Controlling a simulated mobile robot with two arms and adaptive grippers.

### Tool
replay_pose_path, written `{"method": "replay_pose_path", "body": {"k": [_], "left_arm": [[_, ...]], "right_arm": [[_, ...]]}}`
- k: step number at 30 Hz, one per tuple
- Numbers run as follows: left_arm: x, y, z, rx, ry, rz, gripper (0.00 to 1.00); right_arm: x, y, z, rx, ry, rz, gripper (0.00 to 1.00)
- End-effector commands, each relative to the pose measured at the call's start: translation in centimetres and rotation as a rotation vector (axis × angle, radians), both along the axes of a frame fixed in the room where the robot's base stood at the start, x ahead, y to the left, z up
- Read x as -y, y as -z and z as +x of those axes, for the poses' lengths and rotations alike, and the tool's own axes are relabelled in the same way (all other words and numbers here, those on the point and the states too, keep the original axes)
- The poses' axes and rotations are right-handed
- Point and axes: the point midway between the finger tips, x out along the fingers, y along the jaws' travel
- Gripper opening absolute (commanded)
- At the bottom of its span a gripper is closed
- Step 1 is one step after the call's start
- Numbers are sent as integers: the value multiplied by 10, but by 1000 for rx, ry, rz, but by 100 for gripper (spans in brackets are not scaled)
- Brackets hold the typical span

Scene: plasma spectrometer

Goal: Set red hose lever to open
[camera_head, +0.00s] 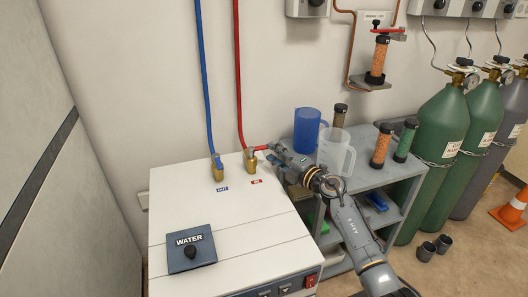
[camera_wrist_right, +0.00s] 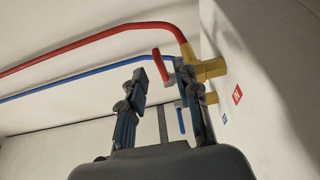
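The red hose (camera_head: 238,75) comes down the wall to a brass valve (camera_head: 250,162) on top of the white cabinet, beside the red "IN" label. Its red lever (camera_head: 262,148) points sideways to the right, across the hose line. My right gripper (camera_head: 274,150) is at the lever's outer end. In the right wrist view the gripper (camera_wrist_right: 163,73) is open, and the red lever (camera_wrist_right: 160,65) shows between its two fingertips. I cannot tell whether a finger touches it. The brass valve (camera_wrist_right: 210,69) is just right of the right finger. My left gripper is not in view.
The blue hose (camera_head: 204,80) has its own brass valve (camera_head: 217,172) and blue lever to the left. A WATER control box (camera_head: 191,249) is on the cabinet (camera_head: 245,225). A grey cart (camera_head: 402,172) with jugs stands to the right, near green gas cylinders (camera_head: 440,130).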

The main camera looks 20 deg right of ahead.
Motion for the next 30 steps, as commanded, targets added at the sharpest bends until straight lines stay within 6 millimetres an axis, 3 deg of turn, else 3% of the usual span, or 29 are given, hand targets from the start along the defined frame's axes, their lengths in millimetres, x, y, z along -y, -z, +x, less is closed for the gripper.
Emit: {"method": "replay_pose_path", "body": {"k": [3, 9, 20, 25, 30], "left_arm": [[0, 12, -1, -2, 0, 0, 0], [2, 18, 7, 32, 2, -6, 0], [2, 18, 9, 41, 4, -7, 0], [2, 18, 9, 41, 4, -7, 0], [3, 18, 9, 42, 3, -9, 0]], "right_arm": [[-10, 2, 22, 1, 0, 3, 32], [-19, 2, 42, 0, 1, 1, 32], [-21, 0, 47, 0, 1, 0, 32], [-21, 0, 46, 0, 1, 0, 2], [-21, 0, 46, 0, 1, 0, 0]]}}
